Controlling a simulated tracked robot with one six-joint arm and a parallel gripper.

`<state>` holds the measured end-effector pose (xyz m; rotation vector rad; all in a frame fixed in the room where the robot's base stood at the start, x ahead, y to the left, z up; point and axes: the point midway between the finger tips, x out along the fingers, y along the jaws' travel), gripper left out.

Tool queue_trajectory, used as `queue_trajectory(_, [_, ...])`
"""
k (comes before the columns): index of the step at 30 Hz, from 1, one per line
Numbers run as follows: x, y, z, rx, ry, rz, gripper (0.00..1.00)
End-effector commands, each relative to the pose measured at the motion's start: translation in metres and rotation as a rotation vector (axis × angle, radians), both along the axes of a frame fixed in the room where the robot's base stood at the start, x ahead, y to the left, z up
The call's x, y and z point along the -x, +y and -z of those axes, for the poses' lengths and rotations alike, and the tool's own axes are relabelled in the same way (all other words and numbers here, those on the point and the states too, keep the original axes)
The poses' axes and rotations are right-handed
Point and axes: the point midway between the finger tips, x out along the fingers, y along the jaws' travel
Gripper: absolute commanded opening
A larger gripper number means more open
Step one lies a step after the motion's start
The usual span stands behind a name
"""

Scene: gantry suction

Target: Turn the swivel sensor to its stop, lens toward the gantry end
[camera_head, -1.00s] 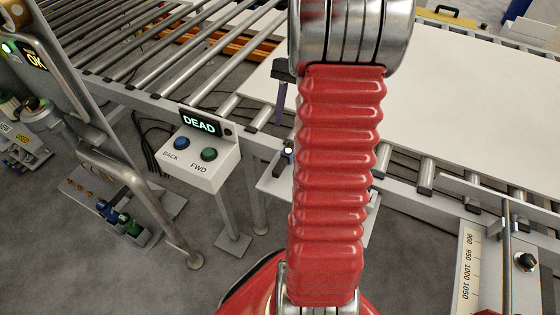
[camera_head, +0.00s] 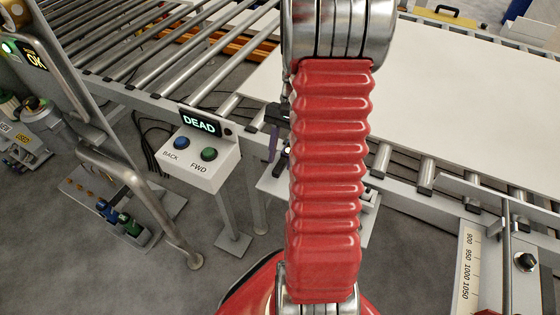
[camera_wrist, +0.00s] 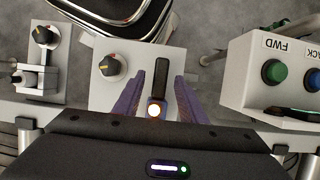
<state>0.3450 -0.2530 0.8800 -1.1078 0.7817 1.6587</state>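The swivel sensor (camera_wrist: 162,75) is a slim black bar with a glowing orange-white spot, apparently its lens, at its lower end in the wrist view. It stands over a grey plate (camera_wrist: 100,92) that carries a black knob (camera_wrist: 112,66). My gripper (camera_wrist: 157,95) is open, with one purple finger on each side of the sensor. Gaps show between the bar and both fingers, so it does not look gripped. In the head view one purple finger (camera_head: 272,145) shows beside my red arm, which hides the rest of the gripper and most of the sensor.
A grey control box (camera_head: 205,165) with BACK and FWD buttons and a DEAD display stands left of my arm. A roller conveyor (camera_head: 150,50) runs behind, carrying a large white panel (camera_head: 440,90). Another knob plate (camera_wrist: 42,60) is at left in the wrist view.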

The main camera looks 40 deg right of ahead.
Motion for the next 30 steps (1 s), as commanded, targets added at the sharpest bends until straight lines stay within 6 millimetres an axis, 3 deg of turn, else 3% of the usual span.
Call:
queue_trajectory(6, [0.002,0.0056,0.0143,0.0,-0.001,0.0,0.38])
queue_trajectory(14, [0.0021,0.0059,0.0151,0.0,-0.001,0.0,0.38])
queue_trajectory(30, [0.0022,0.0056,0.0147,0.001,-0.001,0.0,0.01])
